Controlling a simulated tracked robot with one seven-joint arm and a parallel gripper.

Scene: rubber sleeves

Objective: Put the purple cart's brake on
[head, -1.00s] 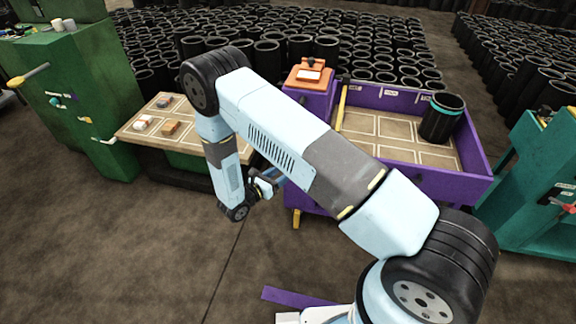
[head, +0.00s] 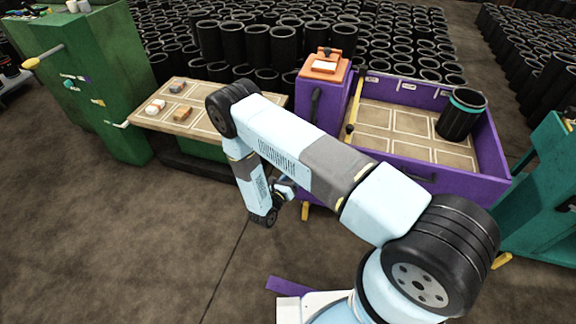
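The purple cart (head: 445,183) stands right of centre, with a shallow partitioned tray on top. A black rubber sleeve with a teal band (head: 461,115) stands in the tray's right part. A yellow lever-like bar (head: 354,108) runs along the tray's left side, with a dark knob at its near end. A small yellow pedal-like piece (head: 305,211) sticks out low at the cart's front left; I cannot tell which piece is the brake. My gripper (head: 289,190) is low, just left of the cart's front left corner and near the pedal. My arm partly hides it, and its fingers are unclear.
A green machine (head: 95,85) and a low table with small blocks (head: 200,108) stand at the left. A teal cart (head: 545,195) stands close at the right. Many black sleeves (head: 270,45) fill the back. The floor (head: 130,240) at front left is clear.

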